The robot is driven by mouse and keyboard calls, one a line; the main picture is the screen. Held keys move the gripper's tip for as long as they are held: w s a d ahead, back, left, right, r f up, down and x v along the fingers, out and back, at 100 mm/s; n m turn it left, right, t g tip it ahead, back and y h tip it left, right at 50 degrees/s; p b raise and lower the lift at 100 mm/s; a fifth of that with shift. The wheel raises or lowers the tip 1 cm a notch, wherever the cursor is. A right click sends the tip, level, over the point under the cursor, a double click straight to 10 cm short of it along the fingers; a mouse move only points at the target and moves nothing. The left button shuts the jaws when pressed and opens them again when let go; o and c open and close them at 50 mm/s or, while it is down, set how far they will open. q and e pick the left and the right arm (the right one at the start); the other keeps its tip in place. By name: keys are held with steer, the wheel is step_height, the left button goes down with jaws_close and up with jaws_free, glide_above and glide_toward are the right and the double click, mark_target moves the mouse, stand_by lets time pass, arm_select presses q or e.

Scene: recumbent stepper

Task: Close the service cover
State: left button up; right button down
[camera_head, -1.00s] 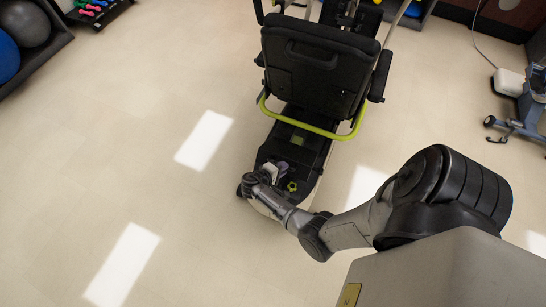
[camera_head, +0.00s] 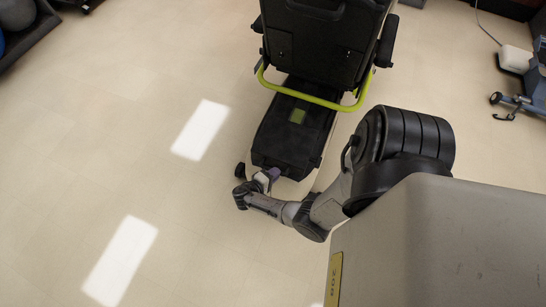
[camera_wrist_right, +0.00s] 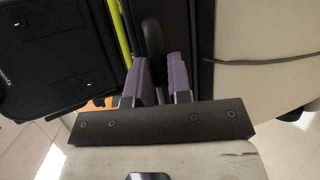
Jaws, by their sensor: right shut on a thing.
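The service cover (camera_head: 285,138) is the black panel at the rear of the stepper, behind the seat. It looks lowered over the rear bay, whose inside is not visible now; I cannot tell whether it is fully seated. My right gripper (camera_head: 269,178), with purple fingers, is at the cover's rear edge. In the right wrist view, the right gripper (camera_wrist_right: 160,78) has its fingers on either side of a dark curved piece (camera_wrist_right: 152,36), which looks like part of the cover. My left gripper is not in view.
The black seat back (camera_head: 320,45) and the yellow-green bar (camera_head: 312,98) stand just beyond the cover. A blue-grey wheeled device (camera_head: 525,95) is at the far right. The floor to the left is clear.

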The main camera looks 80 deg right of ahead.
steer(key=c, duration=1.1)
jaws_free()
steer(key=shift+o, duration=0.2)
steer(key=shift+r, duration=0.1)
steer(key=p+v, duration=0.1)
steer(key=v, duration=1.2)
steer(key=shift+w+a+p, duration=0.2)
steer(key=shift+a+p, duration=0.15)
steer(key=shift+p, duration=0.05)
steer(key=shift+r, duration=0.1)
